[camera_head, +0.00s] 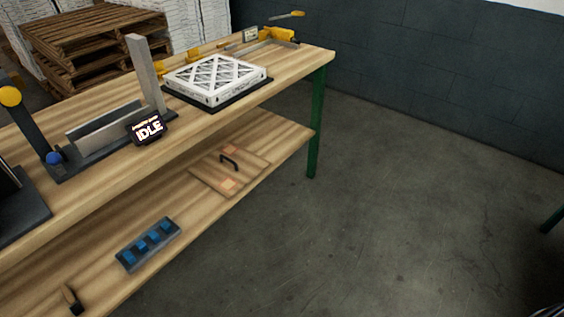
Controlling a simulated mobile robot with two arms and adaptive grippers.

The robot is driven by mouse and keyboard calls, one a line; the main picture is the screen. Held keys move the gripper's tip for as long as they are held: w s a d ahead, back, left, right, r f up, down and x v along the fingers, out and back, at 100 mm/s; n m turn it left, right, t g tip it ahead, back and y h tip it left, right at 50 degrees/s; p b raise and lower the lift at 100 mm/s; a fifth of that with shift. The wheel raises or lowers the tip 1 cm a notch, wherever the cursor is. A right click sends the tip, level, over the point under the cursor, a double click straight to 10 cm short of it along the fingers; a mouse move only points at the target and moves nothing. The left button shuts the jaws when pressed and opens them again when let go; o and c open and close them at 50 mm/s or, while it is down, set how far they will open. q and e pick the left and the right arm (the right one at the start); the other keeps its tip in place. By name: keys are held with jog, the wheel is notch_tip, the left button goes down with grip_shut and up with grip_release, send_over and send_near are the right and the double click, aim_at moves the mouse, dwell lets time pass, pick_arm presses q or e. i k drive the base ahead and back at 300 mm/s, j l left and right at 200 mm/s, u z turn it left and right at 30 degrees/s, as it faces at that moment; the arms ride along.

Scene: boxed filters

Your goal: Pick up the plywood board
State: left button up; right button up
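The plywood board (213,173) lies flat on the lower shelf of the workbench, near its right end. It is light brown and has a black handle (229,162) on top and two small pinkish-orange patches. The bench top overhangs the shelf behind it, but most of the board shows. Neither of my grippers is clearly visible in the head view.
The wooden workbench (290,66) has a green leg (317,125) at its right end. A white boxed filter (216,80) and a fixture with an IDLE display (147,129) stand on top. A blue-socketed tray (148,244) lies on the shelf (205,215).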

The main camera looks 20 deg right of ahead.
aim_at(230, 168)
jog(key=z, duration=0.15)
jog(key=i+l+u, duration=0.3)
jog(key=i+l, duration=0.35)
jog(key=l, duration=0.15)
